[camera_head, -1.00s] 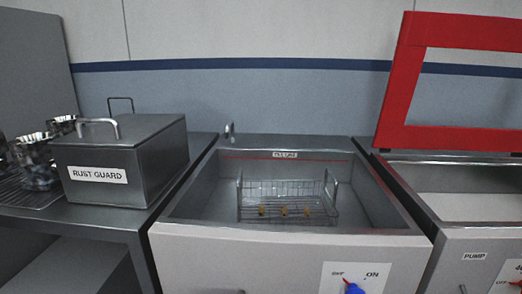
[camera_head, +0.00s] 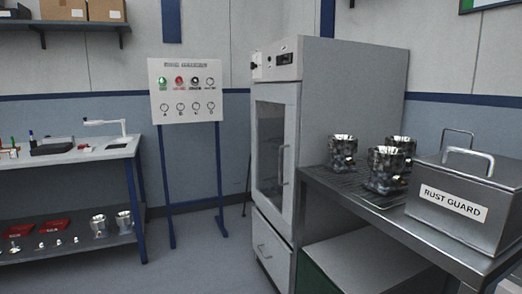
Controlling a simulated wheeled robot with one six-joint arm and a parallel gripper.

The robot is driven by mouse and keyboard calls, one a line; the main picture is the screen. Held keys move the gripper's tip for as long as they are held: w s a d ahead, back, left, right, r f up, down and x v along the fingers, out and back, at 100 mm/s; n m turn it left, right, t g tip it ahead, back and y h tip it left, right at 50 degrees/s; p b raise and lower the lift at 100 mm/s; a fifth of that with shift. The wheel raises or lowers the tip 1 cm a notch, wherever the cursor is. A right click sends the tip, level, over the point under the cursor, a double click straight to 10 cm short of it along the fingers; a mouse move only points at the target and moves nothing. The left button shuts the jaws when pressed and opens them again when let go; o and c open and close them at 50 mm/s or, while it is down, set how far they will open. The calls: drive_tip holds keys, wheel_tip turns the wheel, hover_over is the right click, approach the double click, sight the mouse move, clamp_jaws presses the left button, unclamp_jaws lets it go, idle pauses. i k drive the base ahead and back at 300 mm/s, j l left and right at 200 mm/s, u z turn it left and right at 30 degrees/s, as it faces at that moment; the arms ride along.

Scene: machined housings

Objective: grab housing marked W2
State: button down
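Several shiny metal housings are in view, and I can read no W2 mark on any of them. A group stands on the rack at the right: one at the left (camera_head: 342,152), one in front (camera_head: 386,170) and one behind (camera_head: 401,147). Two more stand on the lower shelf of the bench at the left, one housing (camera_head: 98,225) beside another housing (camera_head: 124,221). My gripper is not in this view.
A steel box labelled RUST GUARD (camera_head: 462,205) sits on the metal table (camera_head: 425,240). A tall cabinet (camera_head: 275,150) with a glass door stands in the middle. A white board on blue legs (camera_head: 187,90) stands left of it. Grey floor (camera_head: 200,275) is open in front.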

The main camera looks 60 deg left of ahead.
sight(341, 148)
drive_tip(key=u, duration=1.6)
